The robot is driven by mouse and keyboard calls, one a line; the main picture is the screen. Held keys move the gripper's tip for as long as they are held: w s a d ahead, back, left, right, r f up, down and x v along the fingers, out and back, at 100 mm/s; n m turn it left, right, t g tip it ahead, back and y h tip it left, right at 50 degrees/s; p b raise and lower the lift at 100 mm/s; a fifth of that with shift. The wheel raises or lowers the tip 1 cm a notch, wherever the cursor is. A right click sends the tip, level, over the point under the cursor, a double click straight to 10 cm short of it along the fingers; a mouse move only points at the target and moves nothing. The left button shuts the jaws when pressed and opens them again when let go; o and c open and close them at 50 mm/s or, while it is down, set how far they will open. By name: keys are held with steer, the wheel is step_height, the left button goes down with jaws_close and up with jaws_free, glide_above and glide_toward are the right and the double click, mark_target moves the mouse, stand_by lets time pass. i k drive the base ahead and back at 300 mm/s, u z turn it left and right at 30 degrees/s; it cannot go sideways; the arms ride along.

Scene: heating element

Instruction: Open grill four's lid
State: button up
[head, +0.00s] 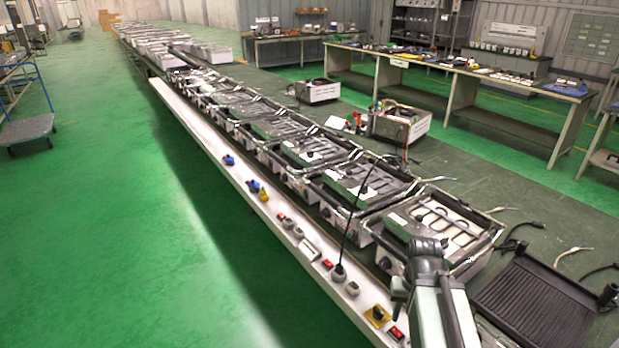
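A long row of open metal grill units stands on the bench. The nearest unit (455,222) has an open top with looped heating elements showing inside; two more units (365,185) (318,150) stand behind it. No number marks show, so I cannot tell which one is grill four. A black ribbed plate (540,300) lies at the lower right, beside the nearest unit, with a black knob at its right corner. I cannot tell whether it is a lid. My arm rises from the bottom edge in front of the nearest unit and covers part of it. My gripper's fingers do not show.
A white ledge (255,215) with switches and knobs runs along the row's left side. A thin black cable stands up near the second unit. Loose wires lie on the right. Open green floor (110,230) is on the left. A workbench (470,75) stands at the back.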

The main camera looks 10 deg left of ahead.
mark_target(387, 184)
steer(key=u, duration=0.65)
steer(key=i, duration=1.45)
steer(key=u, duration=0.8)
steer(key=k, duration=0.85)
steer(key=u, duration=0.2)
steer(key=i, duration=0.95)
steer(key=z, duration=0.05)
